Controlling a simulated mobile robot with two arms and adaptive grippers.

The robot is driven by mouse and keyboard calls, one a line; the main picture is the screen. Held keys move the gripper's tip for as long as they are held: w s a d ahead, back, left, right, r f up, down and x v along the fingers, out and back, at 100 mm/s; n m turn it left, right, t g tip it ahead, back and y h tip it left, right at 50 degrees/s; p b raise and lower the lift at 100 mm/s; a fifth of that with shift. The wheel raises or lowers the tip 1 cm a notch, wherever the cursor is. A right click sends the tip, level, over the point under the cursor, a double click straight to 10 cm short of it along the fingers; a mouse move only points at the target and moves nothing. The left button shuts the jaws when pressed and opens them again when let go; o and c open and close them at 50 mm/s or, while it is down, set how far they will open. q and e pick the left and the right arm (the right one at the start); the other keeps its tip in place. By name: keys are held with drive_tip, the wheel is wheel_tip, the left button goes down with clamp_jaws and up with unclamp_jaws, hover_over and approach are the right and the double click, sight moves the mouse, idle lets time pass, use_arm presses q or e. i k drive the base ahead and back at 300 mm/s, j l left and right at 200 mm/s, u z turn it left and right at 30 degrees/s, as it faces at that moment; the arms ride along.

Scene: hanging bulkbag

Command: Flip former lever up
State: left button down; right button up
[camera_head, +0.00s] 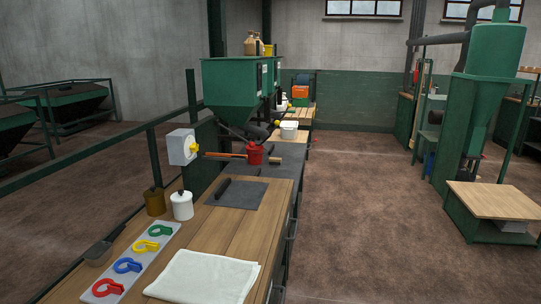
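I see no part labelled as the former lever. A grey box with a yellow knob or handle (190,150) stands on the left at the bench's far left edge. An orange-brown bar (226,155) sticks out level to the right from beside it, towards a red pot-like part (255,153). Which of these is the lever, I cannot tell at this size. Neither of my grippers is in view.
A wooden workbench (228,226) holds a white cloth (203,277), a grey board with several coloured rings (132,262), a white jar (182,205) and a dark mat (237,194). A green hopper (230,85) stands behind.

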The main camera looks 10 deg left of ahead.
sight(251, 144)
drive_tip(key=i+l+u, duration=0.2)
drive_tip(key=i+l, duration=0.2)
drive_tip(key=l, duration=0.2)
drive_tip(key=i+l+u, duration=0.1)
drive_tip(key=l, duration=0.25)
drive_tip(key=i+l+u, duration=0.15)
drive_tip(key=l, duration=0.2)
drive_tip(key=i+l+u, duration=0.1)
drive_tip(key=l, duration=0.25)
drive_tip(key=i+l+u, duration=0.1)
drive_tip(key=i+l, duration=0.15)
drive_tip(key=l, duration=0.15)
drive_tip(key=i+l+u, duration=0.15)
drive_tip(key=i+l, duration=0.2)
drive_tip(key=i+l+u, duration=0.1)
drive_tip(key=i+l, duration=0.25)
drive_tip(key=i+l+u, duration=0.15)
drive_tip(key=i+l, duration=0.2)
drive_tip(key=l, duration=0.15)
drive_tip(key=i+l+u, duration=0.1)
drive_tip(key=i+l, duration=0.2)
drive_tip(key=l, duration=0.15)
drive_tip(key=i+l, duration=0.15)
drive_tip(key=l, duration=0.2)
drive_tip(key=i+l, duration=0.1)
drive_tip(key=l, duration=0.2)
drive_tip(key=i+l+u, duration=0.1)
drive_tip(key=l, duration=0.25)
